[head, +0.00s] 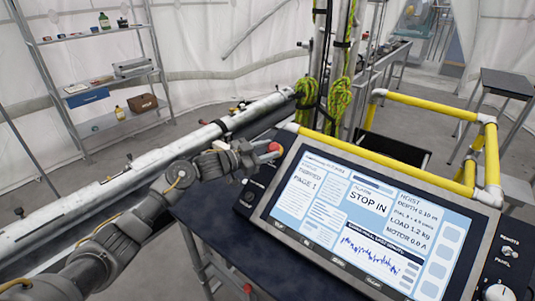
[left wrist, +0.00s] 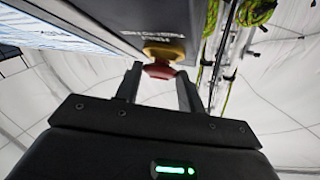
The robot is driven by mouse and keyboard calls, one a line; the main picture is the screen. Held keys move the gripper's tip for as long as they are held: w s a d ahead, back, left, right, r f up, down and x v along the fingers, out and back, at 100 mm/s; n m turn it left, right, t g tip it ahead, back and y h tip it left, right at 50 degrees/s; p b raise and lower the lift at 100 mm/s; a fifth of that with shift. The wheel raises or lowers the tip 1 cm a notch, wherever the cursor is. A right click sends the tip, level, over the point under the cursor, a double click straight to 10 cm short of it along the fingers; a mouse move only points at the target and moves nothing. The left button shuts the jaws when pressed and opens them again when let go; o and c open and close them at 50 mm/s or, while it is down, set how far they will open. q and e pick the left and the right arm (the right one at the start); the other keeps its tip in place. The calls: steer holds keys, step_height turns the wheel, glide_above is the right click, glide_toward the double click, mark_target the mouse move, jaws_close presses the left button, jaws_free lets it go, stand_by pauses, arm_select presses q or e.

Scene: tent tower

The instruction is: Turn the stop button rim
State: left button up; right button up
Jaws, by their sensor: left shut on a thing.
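The stop button shows as a red cap (head: 275,147) at the upper left corner of the control panel (head: 480,213). In the left wrist view its red rim (left wrist: 158,71) sits in front of a yellow collar (left wrist: 163,51) on the dark panel side. My left gripper (head: 262,153) reaches it from the left; in the left wrist view its two fingers (left wrist: 159,84) stand on either side of the red rim and are shut on it. The fingers partly hide the rim's sides in the head view. My right gripper is not in view.
The panel's screen reads "STOP IN". Yellow rails (head: 430,108) stand behind the panel. A long white tube (head: 150,160) lies behind my left arm. Green ropes (head: 340,100) hang from a mast. A shelf (head: 85,45) stands at the back left, and a switch (head: 509,251) sits at the panel's right.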

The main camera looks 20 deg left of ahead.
arm_select(q)
steer(key=shift+w+a+r+m+g+h+b, duration=0.15)
steer(key=shift+m+g+h+b, duration=0.4)
steer(key=shift+m+g+b, duration=0.55)
steer(key=shift+w+a+f+m+g+h+b, duration=0.1)
steer(key=shift+m+g+h+b, duration=0.65)
steer(key=shift+m, duration=0.65)
steer(key=shift+g, duration=0.35)
steer(key=o, duration=1)
steer(key=b+v, duration=0.3)
steer(key=v, duration=0.7)
steer(key=shift+s+a+r, duration=0.2)
steer(key=shift+s+a, duration=0.05)
steer(key=shift+s, duration=0.1)
